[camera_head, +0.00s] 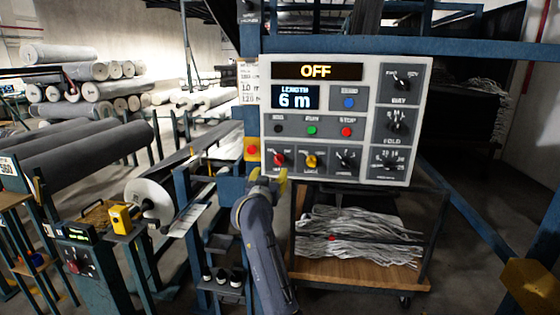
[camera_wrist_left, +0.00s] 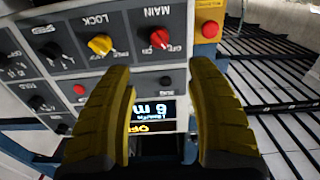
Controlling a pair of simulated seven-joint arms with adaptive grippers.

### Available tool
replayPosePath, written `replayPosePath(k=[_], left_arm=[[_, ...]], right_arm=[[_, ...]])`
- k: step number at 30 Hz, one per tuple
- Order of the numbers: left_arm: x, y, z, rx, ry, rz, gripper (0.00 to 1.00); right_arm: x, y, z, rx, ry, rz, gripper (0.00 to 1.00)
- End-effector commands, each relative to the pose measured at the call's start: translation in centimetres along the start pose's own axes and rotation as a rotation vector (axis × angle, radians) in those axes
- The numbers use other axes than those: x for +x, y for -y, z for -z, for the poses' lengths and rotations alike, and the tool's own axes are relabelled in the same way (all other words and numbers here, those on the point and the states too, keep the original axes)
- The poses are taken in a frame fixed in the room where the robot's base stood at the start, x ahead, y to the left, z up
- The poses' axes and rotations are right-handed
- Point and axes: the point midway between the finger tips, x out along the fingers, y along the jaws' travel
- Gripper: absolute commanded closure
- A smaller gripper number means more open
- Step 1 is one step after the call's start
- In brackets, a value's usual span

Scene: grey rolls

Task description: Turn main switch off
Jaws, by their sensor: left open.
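The control panel (camera_head: 345,118) faces me, and its top display (camera_head: 318,71) reads OFF. The main switch is a red knob (camera_head: 278,159) at the panel's lower left; its exact angle is hard to read. In the left wrist view, turned upside down, this red knob (camera_wrist_left: 160,38) sits under the word MAIN, beside the yellow LOCK knob (camera_wrist_left: 101,44). My left gripper (camera_head: 268,177) is just below the panel's lower left corner. Its yellow fingers (camera_wrist_left: 160,65) are spread, with the red knob beyond the tips and nothing between them. My right gripper is not in view.
A red button on a yellow box (camera_head: 252,149) is left of the panel. Green and red buttons and several black knobs share the panel. A cart (camera_head: 360,277) with grey strips stands below. Grey rolls (camera_head: 80,155) lie at the left.

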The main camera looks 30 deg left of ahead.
Motion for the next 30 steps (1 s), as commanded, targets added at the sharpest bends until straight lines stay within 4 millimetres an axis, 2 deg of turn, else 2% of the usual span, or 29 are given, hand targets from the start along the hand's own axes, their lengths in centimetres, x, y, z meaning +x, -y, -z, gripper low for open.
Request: replayPosePath(k=[6,18,24,30], left_arm=[[4.1,-0.1,0.1,0.000,0.001,-0.002,0.44],[10.7,-0.1,0.0,0.002,0.001,-0.002,0.44],[12.9,0.0,0.0,0.002,0.000,-0.001,0.44],[14.1,-0.1,0.0,0.003,0.000,-0.002,0.44]], right_arm=[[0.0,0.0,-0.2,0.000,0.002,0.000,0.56],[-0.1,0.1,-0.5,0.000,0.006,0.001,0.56],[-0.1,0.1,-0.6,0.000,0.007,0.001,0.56],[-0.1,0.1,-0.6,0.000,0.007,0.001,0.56]])
